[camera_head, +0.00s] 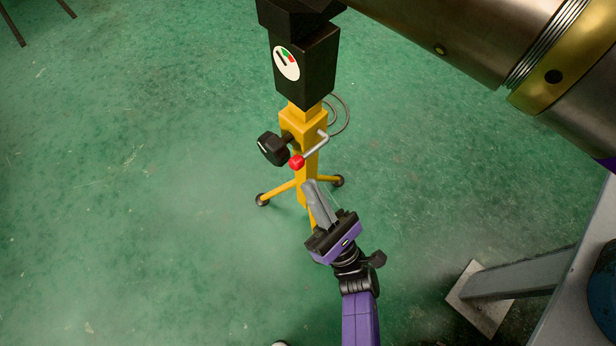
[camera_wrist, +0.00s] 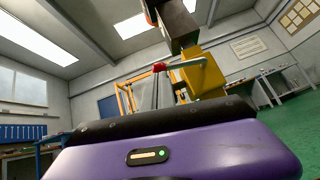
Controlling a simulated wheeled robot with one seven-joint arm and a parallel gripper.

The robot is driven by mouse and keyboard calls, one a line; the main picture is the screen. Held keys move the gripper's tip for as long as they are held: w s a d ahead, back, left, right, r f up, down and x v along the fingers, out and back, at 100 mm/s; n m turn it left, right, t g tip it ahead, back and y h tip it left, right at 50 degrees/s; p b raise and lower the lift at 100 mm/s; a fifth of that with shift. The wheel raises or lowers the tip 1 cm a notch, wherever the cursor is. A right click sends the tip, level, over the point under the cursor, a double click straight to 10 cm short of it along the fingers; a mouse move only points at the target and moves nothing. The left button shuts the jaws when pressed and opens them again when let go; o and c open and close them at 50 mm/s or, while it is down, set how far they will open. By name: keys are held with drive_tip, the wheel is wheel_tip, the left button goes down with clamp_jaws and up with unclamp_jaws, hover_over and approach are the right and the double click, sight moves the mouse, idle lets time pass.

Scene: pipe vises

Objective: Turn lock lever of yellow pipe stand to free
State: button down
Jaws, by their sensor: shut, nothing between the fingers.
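The yellow pipe stand (camera_head: 303,126) stands upright on the floor, with a black head on top. A bent silver lock lever (camera_head: 317,146) sticks out of its column and ends in a red knob (camera_head: 297,162). In the wrist view the lever (camera_wrist: 187,63) and red knob (camera_wrist: 160,67) show ahead, in front of the yellow column (camera_wrist: 203,75). My gripper (camera_head: 310,184) is shut and empty. Its fingertips point at the stand, just below the red knob in the head view. They seem apart from the lever, but the depth gap is hard to judge.
A black clamp knob (camera_head: 272,149) sits left of the lever. A white dial (camera_head: 286,63) with green and red marks is on the black head. A large metal pipe (camera_head: 470,40) crosses the upper right. A grey metal leg (camera_head: 520,277) stands at lower right.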

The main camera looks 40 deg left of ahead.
drive_tip(key=shift+x, duration=1.3)
drive_tip(key=shift+r+m+t, duration=0.15)
drive_tip(key=shift+m+t, duration=0.25)
drive_tip(key=shift+t, duration=0.1)
drive_tip(key=shift+r+m+t+h+p, duration=0.2)
drive_tip(key=shift+m+t+h+p, duration=0.2)
drive_tip(key=shift+m, duration=0.1)
drive_tip(key=shift+s+r, duration=0.1)
drive_tip(key=w+r+m+t+h+p, duration=0.6)
drive_tip(key=r+m+h+p, duration=0.3)
drive_tip(key=m+p, duration=1)
drive_tip(key=shift+d+m+h, duration=0.2)
drive_tip(key=shift+m+h, duration=0.1)
drive_tip(key=shift+h, duration=1.6)
drive_tip(key=shift+w+r, duration=0.1)
drive_tip(key=shift+r, duration=0.05)
drive_tip(key=shift+d, duration=0.1)
